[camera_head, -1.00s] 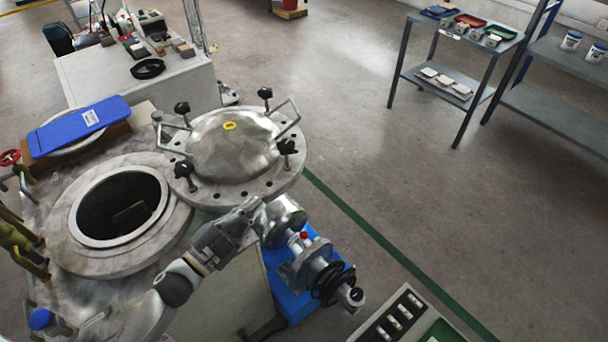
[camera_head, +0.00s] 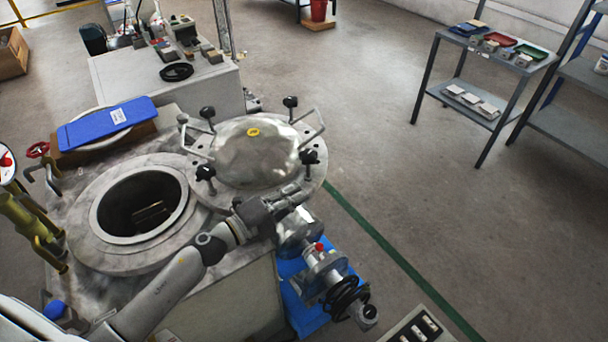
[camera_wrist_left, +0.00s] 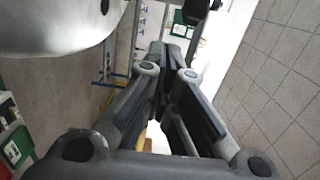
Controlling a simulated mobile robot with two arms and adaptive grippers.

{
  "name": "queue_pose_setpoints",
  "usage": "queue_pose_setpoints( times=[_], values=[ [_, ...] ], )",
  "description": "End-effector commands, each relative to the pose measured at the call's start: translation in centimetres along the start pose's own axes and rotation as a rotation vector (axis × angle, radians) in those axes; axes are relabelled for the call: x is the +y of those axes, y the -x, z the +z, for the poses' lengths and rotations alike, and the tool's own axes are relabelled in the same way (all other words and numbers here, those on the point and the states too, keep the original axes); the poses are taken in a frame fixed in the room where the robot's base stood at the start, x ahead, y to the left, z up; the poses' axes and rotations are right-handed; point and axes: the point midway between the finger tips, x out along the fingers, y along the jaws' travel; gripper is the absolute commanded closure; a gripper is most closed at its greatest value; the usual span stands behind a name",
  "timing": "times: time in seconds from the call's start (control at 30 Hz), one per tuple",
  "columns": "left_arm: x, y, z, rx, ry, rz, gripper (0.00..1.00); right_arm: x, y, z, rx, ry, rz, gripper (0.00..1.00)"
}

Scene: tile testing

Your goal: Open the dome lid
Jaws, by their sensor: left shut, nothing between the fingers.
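The dome lid (camera_head: 260,165) is a round silver metal cover with a yellow label, black clamp knobs and bar handles. It sits swung aside to the right of the round vessel opening (camera_head: 141,204), which is uncovered and dark inside. My left gripper (camera_head: 298,194) is at the near right edge of the lid's flange, shut and empty. I cannot tell whether it touches the flange. In the left wrist view its fingers (camera_wrist_left: 175,55) are together, and a pale curved metal surface (camera_wrist_left: 55,25), apparently the lid, shows at the upper left. My right gripper is not in view.
A blue folder-like item (camera_head: 106,123) lies behind the opening. A valve assembly with a black handwheel (camera_head: 345,295) stands close below my left gripper. A grey two-shelf table (camera_head: 480,75) stands at the back right. The floor between is clear.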

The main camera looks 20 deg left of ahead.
Motion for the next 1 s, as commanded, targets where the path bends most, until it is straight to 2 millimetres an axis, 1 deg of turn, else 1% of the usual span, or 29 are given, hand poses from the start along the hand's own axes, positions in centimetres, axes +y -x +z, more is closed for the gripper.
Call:
queue_pose_setpoints(
  times=[0.03, 0.13, 0.2, 0.3, 0.5, 0.9, 1.0],
  values=[
    [-0.3, -1.0, 0.1, -0.001, 0.002, -0.004, 1.00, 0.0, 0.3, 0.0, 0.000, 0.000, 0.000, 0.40],
    [-0.3, -2.7, 0.0, 0.000, 0.002, -0.003, 1.00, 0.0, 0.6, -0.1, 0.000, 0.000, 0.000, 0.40],
    [-0.1, -3.3, 1.1, -0.004, 0.001, -0.002, 1.00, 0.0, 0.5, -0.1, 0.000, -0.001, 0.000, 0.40],
    [-0.1, -4.1, 1.9, -0.002, 0.000, -0.001, 1.00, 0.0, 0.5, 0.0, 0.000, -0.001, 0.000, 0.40],
    [0.0, -5.0, 2.7, 0.000, 0.002, 0.000, 1.00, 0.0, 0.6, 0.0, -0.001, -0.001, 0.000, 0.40],
    [0.0, -5.2, 2.9, -0.002, 0.002, -0.001, 1.00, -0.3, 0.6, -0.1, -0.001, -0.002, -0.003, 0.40],
    [0.0, -5.9, 3.2, -0.018, 0.003, -0.003, 1.00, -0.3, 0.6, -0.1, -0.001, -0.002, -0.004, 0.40]
  ],
)
